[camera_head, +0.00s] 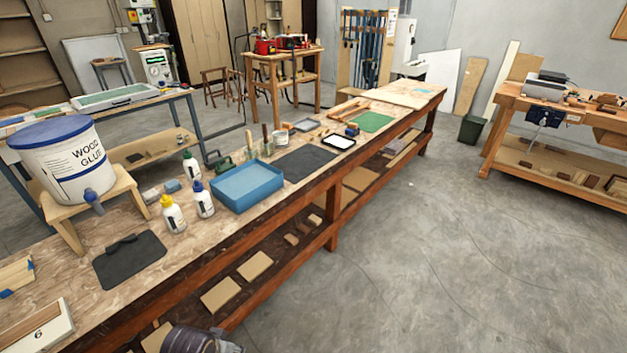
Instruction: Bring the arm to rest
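A dark grey rounded part of one of my arms (195,340) shows at the bottom edge, left of centre, in front of the long workbench (95,295). The rest of that arm is cut off by the frame. No fingers of either gripper can be made out, and nothing is seen held. The other arm does not show.
The bench carries a wood glue bucket (68,165) on a wooden stand, glue bottles (173,214), a blue tray (245,187) and dark mats (129,260). Wood pieces lie on its lower shelf. Another bench (510,98) stands far right. Open concrete floor (430,250) fills the right.

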